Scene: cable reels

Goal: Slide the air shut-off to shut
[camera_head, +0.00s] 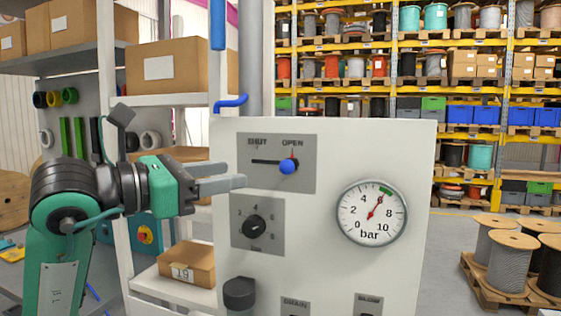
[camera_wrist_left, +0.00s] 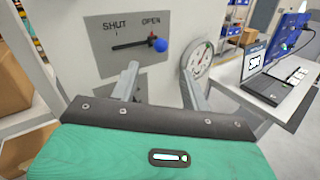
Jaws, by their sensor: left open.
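The air shut-off is a slider with a blue knob (camera_head: 288,166) on a grey plate (camera_head: 303,183) marked SHUT at left and OPEN at right. The knob stands at the OPEN end of its dark slot. In the left wrist view the blue knob (camera_wrist_left: 161,45) also sits at the right end, under OPEN. My left gripper (camera_head: 240,183) is open and empty, to the left of the knob and slightly lower, apart from it. In the left wrist view its two fingers (camera_wrist_left: 160,80) point at the panel below the plate. My right gripper is not in view.
The white panel (camera_head: 330,270) also holds a round bar gauge (camera_head: 372,213) and a black rotary dial (camera_head: 254,227). A blue lever (camera_head: 231,103) is at its top left edge. Shelves with boxes (camera_head: 168,66) stand at left. A laptop (camera_wrist_left: 262,72) shows in the wrist view.

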